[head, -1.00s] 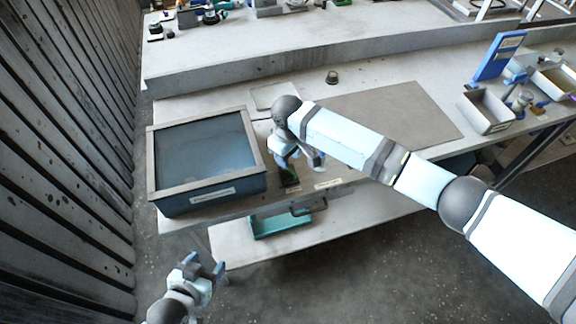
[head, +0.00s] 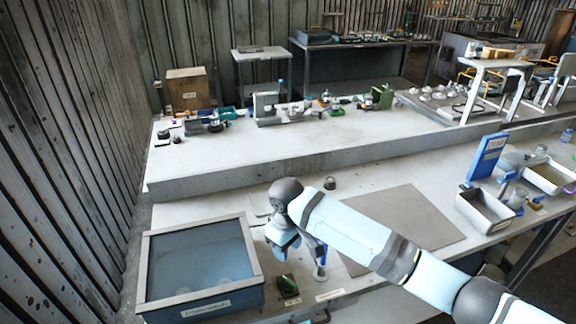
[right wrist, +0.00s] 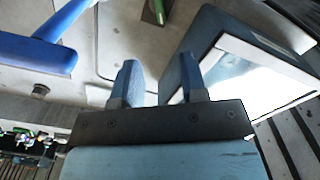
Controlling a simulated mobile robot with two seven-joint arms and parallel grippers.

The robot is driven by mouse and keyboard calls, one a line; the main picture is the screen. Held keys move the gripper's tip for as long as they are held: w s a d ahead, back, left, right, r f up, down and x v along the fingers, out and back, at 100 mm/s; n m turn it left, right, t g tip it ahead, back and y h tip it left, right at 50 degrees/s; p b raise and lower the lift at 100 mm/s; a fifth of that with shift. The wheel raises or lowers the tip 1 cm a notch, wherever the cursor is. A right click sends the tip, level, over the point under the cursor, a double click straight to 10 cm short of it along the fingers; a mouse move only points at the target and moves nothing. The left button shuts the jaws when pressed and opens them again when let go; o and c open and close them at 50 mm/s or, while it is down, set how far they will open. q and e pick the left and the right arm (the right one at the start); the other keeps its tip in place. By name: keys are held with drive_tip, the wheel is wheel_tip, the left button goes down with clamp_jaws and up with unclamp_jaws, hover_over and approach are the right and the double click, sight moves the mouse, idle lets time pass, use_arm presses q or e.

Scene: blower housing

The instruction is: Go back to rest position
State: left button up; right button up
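My right gripper (head: 284,240) hangs over the front of the workbench, just right of a blue framed bin. In the right wrist view, its two fingers (right wrist: 158,80) stand apart with nothing between them. The right arm reaches in from the lower right of the head view. My left gripper does not show in either current view.
The blue bin (head: 143,270) and a small dark-green item (head: 288,287) are near the gripper. A blue-and-white upright piece (head: 319,258) stands close by. A grey mat (head: 425,212) lies clear behind the arm. A grey tray (head: 487,212) is at right.

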drive_tip(key=s+d+f+m+y, duration=0.1)
drive_tip(key=s+f+y, duration=0.1)
drive_tip(key=s, duration=0.5)
drive_tip(key=s+d+f+m+y, duration=0.1)
drive_tip(key=s+f+y, duration=0.15)
drive_tip(key=s, duration=0.45)
drive_tip(key=s+d+r+m+t+h, duration=0.1)
drive_tip(key=s+d+m+t+h, duration=0.15)
drive_tip(key=s+d, duration=0.9)
drive_tip(key=s+d+r+m+t+h, duration=0.1)
drive_tip(key=s+d+m+h, duration=0.15)
drive_tip(key=s+d, duration=0.85)
drive_tip(key=w+a+f+t+y, duration=0.3)
drive_tip(key=w+f+t, duration=0.4)
drive_tip(key=f, duration=0.7)
drive_tip(key=shift+w+a, duration=0.55)
drive_tip(key=shift+w, duration=0.45)
drive_tip(key=shift+y, duration=0.25)
